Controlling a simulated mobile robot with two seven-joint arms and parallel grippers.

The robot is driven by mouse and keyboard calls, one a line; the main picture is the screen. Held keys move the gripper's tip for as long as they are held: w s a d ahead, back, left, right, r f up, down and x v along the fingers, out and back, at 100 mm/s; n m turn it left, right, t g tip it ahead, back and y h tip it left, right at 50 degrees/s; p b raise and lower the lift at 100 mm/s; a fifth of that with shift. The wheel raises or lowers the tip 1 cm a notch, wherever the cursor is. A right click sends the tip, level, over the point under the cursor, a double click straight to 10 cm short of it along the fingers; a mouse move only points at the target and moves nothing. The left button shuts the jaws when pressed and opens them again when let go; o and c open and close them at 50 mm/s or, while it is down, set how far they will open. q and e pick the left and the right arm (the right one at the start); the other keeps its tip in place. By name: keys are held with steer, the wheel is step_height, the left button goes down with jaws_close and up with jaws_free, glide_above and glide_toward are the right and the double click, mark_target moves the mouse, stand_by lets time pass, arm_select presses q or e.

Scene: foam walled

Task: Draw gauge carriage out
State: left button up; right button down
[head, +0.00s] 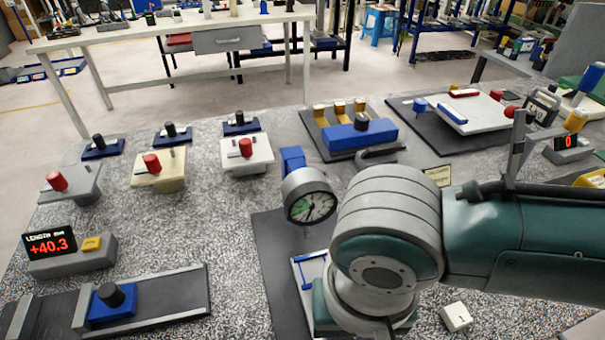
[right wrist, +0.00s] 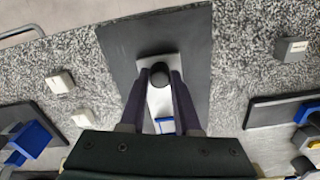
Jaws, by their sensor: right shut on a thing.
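In the right wrist view, my right gripper (right wrist: 160,82) is shut on a black knob (right wrist: 159,79) over a pale metal plate (right wrist: 160,105) on the dark mat (right wrist: 118,45). Whether this knob belongs to the gauge carriage is unclear. The right fingers are hidden in the head view. My left gripper is out of view.
A blue slide with a black knob (head: 110,299) sits on a rail at lower left, near a display (head: 65,252) reading +40.3. Red-knobbed blocks (head: 159,168) stand at left. A small white block (head: 455,317) lies right of my arm.

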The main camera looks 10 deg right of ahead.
steer(key=s+p, duration=0.5)
steer(key=s, duration=0.3)
steer(key=shift+s+d+p, duration=0.15)
steer(key=shift+s+p, duration=0.15)
steer(key=shift+p, duration=0.1)
steer(key=c, duration=0.6)
jaws_free()
steer(key=shift+r, duration=0.1)
